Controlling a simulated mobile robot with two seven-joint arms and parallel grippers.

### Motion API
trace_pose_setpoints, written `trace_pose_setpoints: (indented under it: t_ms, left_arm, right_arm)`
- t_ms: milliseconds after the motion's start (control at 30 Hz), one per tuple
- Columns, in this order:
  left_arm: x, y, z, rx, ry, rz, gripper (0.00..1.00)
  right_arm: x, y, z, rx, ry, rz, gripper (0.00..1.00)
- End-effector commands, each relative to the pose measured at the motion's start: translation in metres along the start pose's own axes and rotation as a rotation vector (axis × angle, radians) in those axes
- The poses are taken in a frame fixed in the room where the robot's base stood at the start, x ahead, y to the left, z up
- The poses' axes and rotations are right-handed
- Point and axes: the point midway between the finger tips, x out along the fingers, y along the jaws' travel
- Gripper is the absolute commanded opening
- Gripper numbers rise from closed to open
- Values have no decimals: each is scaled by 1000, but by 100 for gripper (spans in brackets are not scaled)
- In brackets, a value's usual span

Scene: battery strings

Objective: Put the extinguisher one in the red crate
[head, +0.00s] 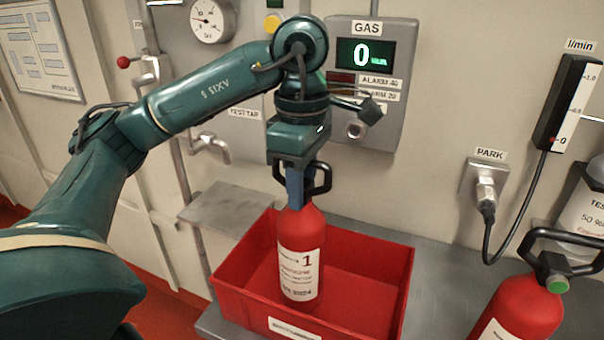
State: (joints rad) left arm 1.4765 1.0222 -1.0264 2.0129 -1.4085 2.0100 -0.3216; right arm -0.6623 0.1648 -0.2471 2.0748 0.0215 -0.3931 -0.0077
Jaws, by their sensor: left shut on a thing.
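The extinguisher one (300,244) is a red cylinder with a white label marked 1 and a black handle. It is upright, with its lower part inside the walls of the red crate (232,283); I cannot tell if its base touches the crate floor. My left gripper (295,190) is above the crate, pointing down, and is shut on the extinguisher's top at the handle. The crate stands on the grey bench and looks otherwise empty, with bare floor to the right of the extinguisher. My right gripper is not in view.
Another red extinguisher (522,308) with a black handle stands at the lower right. A gas display panel (365,85), a gauge (208,20) and a plug marked PARK (485,190) with a hanging cable are on the wall. The grey bench (440,285) is clear between crate and second extinguisher.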

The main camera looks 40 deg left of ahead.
Motion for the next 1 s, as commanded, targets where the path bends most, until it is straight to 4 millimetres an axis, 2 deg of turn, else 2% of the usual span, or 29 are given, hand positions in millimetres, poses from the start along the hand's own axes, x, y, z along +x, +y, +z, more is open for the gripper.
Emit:
trace_pose_setpoints:
  t_ms: [333, 367, 600, 867, 1000]
  left_arm:
    - [0, 0, 0, 0, -5, 7, 0]
    - [3, 0, 0, 1, 0, 0, 32]
    - [2, 0, 0, 1, 0, 0, 51]
    - [1, 0, 0, 1, 0, 0, 53]
    - [-10, 0, 0, 1, -1, 3, 53]
  right_arm:
    - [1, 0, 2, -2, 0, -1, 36]
    - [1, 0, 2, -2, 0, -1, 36]
    - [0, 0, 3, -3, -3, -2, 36]
    - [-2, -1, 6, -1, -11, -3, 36]
    - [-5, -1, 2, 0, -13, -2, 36]
